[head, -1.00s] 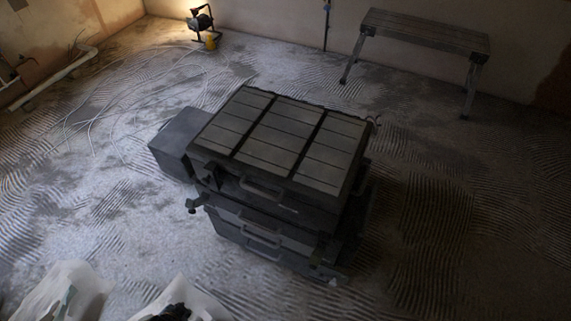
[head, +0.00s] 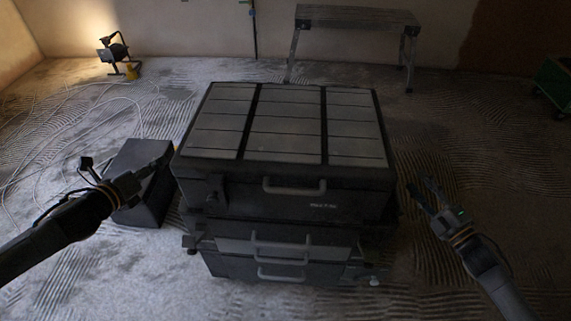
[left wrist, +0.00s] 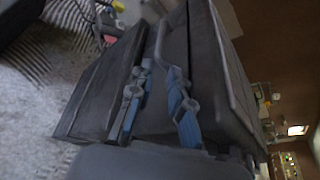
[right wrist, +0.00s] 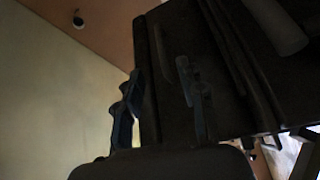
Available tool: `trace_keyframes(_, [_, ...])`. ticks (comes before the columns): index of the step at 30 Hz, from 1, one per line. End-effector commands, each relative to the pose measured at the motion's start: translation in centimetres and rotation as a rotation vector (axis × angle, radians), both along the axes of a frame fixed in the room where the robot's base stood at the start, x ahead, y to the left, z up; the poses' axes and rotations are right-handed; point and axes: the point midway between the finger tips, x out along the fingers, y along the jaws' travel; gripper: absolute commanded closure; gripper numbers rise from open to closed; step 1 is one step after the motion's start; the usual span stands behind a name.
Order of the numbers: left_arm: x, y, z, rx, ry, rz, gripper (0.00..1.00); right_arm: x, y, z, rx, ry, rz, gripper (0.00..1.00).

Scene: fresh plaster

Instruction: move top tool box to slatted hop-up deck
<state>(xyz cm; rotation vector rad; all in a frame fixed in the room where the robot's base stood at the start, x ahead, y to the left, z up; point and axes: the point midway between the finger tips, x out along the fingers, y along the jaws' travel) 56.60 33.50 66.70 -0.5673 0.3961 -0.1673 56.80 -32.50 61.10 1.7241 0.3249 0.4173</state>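The top tool box (head: 290,183) is a wide black case with a panelled grey lid and a front handle. It sits on a stack of lower tool boxes (head: 285,245). The slatted hop-up deck (head: 357,18) stands on legs at the back against the wall, empty. My left gripper (head: 166,160) is at the left side of the top box, its fingers apart in the left wrist view (left wrist: 155,105). My right gripper (head: 418,188) is just off the right side of the box, its fingers apart in the right wrist view (right wrist: 160,105). Neither grips anything visibly.
A dark box (head: 146,180) stands on the floor left of the stack. A lit work lamp (head: 116,52) and loose cables lie at the back left. A green object (head: 553,82) is at the far right. Floor between stack and deck looks clear.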

Motion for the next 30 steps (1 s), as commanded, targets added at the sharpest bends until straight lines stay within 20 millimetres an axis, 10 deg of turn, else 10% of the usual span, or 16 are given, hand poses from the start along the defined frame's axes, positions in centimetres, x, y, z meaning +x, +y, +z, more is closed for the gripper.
trace_keyframes(14, [1.5, -0.3, -0.3, -0.007, -0.002, 0.006, 0.81, 1.4, 0.6, 0.2, 0.004, 0.001, -0.003, 0.61])
trace_keyframes(30, [9.2, -2.5, -3.0, -0.008, -0.001, 0.005, 0.81, 9.0, 4.3, 1.0, 0.005, 0.002, -0.003, 0.61])
